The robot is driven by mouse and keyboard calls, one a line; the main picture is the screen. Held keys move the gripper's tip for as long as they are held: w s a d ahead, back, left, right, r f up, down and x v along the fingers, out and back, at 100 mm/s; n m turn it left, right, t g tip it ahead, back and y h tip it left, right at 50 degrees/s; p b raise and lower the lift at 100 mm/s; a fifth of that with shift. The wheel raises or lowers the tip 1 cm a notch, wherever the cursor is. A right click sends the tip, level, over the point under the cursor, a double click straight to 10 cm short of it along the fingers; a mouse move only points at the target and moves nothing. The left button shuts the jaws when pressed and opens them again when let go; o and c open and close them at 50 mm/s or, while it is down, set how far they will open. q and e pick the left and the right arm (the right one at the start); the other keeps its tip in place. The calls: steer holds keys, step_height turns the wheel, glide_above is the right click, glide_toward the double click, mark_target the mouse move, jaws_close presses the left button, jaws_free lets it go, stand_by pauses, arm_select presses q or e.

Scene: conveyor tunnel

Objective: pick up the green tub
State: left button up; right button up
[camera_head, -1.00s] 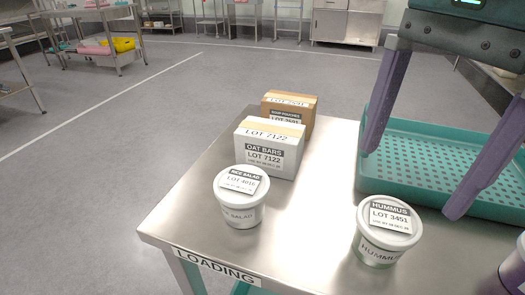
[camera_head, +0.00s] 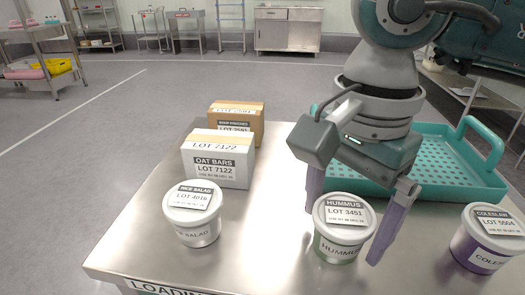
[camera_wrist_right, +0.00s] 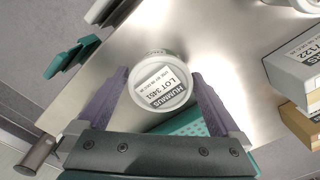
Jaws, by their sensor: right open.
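The green tub is the hummus tub (camera_head: 340,246), a white-lidded tub with a pale green body, upright on the steel table (camera_head: 262,200). It also shows in the right wrist view (camera_wrist_right: 150,92). My right gripper (camera_head: 345,225) is open, with one purple finger on each side of the tub. In the right wrist view my right gripper (camera_wrist_right: 160,78) has the tub between its fingers, with gaps visible; the fingers are not closed on it. My left gripper is not in view.
A rice salad tub (camera_head: 192,225) stands left, with an oat bars box (camera_head: 216,178) and a brown box (camera_head: 235,118) behind it. A purple coleslaw tub (camera_head: 482,250) stands right. A teal perforated tray (camera_head: 440,165) lies behind my right gripper.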

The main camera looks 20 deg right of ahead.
mark_target(344, 213)
steer(key=c, duration=1.2)
steer(key=shift+r, duration=0.1)
steer(key=shift+w+r, duration=0.1)
steer(key=shift+r, duration=0.35)
step_height(344, 213, up, 19)
steer(key=p, duration=0.3)
steer(key=o, duration=1)
steer(key=shift+c, duration=0.2)
jaws_close()
